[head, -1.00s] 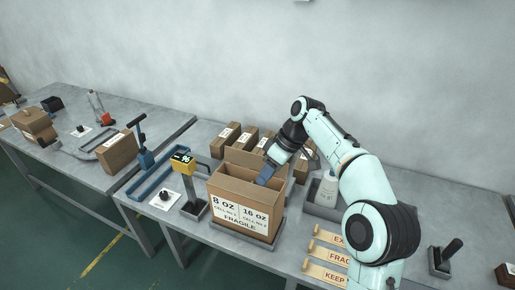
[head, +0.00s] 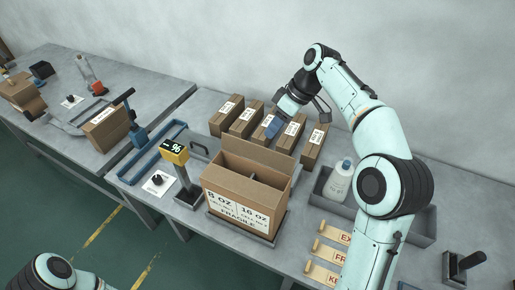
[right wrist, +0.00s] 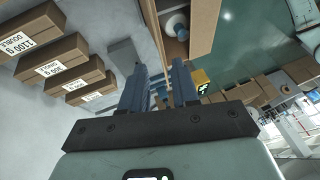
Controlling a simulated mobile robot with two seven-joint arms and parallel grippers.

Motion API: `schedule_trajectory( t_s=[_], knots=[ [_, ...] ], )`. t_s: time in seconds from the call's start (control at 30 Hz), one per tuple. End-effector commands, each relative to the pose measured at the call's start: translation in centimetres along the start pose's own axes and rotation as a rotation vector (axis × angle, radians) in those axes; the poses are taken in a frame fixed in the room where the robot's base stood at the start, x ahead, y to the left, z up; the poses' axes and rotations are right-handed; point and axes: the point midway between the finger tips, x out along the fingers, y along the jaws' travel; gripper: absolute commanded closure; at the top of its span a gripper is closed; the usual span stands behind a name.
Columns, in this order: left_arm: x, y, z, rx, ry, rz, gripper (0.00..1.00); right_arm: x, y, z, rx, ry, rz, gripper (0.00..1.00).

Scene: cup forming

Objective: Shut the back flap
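The open carton (head: 240,207) stands on the near bench, its front marked 8 OZ, 16 OZ and FRAGILE. Its back flap (head: 262,154) stands up along the far edge, and the inside shows below it. My right gripper (head: 272,126) is behind and above the flap, over the row of small boxes, apart from the flap. In the right wrist view its two fingers (right wrist: 160,88) are apart with nothing held between them. My left gripper is out of view; only part of my left arm shows at the bottom left.
Several small labelled boxes (head: 241,121) stand in a row behind the carton. A yellow-headed display post (head: 175,153) is left of it. Wooden label strips (head: 326,251) lie in front.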

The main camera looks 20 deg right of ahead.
Motion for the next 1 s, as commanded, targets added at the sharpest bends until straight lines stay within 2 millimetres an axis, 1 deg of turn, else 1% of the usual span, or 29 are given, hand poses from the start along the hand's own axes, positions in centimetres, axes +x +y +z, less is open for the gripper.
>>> schedule_trajectory(
  t_s=[0.03,0.13,0.3,0.4,0.5,0.6,0.7,0.97,1.0],
  knots=[
    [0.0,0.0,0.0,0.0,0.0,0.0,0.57,1.1,-0.1,0.1,0.0,-0.004,-0.004,0.7],
    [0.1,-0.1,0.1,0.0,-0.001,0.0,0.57,3.3,-0.1,0.1,-0.001,-0.004,-0.004,0.7],
    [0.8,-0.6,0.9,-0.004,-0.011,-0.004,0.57,7.1,-0.1,0.2,0.0,-0.005,-0.004,0.7],
    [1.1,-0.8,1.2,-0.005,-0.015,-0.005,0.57,8.8,-0.1,0.1,0.0,-0.003,-0.002,0.7],
    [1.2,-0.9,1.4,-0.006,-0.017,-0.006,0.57,10.0,0.0,0.1,0.0,-0.002,-0.002,0.7],
    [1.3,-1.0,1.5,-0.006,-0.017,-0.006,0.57,10.8,0.0,0.0,0.0,-0.001,-0.001,0.7],
    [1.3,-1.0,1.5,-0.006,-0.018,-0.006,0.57,11.2,0.0,0.0,0.0,0.0,0.0,0.7],
    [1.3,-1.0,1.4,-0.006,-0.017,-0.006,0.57,11.2,0.0,-0.1,-0.001,0.001,0.001,0.7],
    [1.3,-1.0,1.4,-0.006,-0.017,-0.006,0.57,11.2,0.0,-0.1,-0.001,0.001,0.001,0.8]
  ],
)
